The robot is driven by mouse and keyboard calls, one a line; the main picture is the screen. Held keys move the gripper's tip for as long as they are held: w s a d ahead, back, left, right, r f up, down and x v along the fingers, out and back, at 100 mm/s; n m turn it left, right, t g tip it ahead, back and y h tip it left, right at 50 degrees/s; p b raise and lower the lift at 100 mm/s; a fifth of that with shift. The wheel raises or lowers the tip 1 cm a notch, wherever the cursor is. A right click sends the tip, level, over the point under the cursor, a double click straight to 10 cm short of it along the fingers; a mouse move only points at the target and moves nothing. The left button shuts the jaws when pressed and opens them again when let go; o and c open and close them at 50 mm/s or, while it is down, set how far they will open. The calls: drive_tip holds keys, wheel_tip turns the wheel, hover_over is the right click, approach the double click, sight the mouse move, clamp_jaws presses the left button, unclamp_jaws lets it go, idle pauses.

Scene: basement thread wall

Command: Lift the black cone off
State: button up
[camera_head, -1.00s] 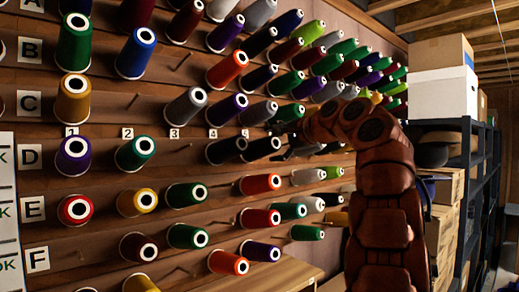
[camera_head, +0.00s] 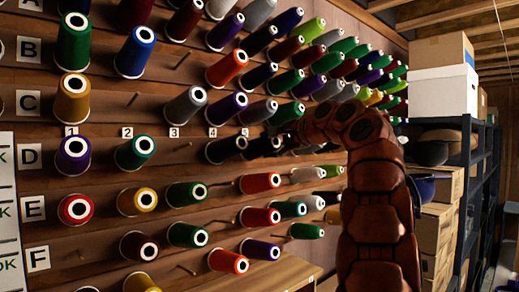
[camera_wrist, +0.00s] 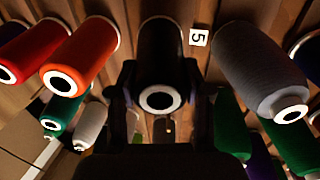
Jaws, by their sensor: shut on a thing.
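The black cone (camera_wrist: 160,60) is in the middle of the wrist view, its white-ringed end facing the camera, beside the tag marked 5. My gripper (camera_wrist: 160,78) has one dark finger on each side of it and is shut on it. The cone's far end meets the wooden wall, and I cannot tell whether it is clear of its peg. In the head view the black cone (camera_head: 260,147) is in row D, and my gripper (camera_head: 284,141) reaches it from the right, its fingers hardly visible.
Another black cone (camera_head: 225,150) stands just left of the held one. Shelves with boxes (camera_head: 440,95) stand right of my arm.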

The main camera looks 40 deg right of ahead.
drive_tip(key=shift+c, duration=0.4)
drive_tip(key=shift+s+r, duration=0.1)
drive_tip(key=shift+s, duration=0.4)
drive_tip(key=shift+v, duration=5.1)
drive_tip(key=s+r+p, duration=0.1)
drive_tip(key=s, duration=0.1)
drive_tip(key=s+r+p, duration=0.1)
drive_tip(key=s+p, duration=0.1)
drive_tip(key=shift+a+r, duration=0.1)
drive_tip(key=shift+r, duration=0.1)
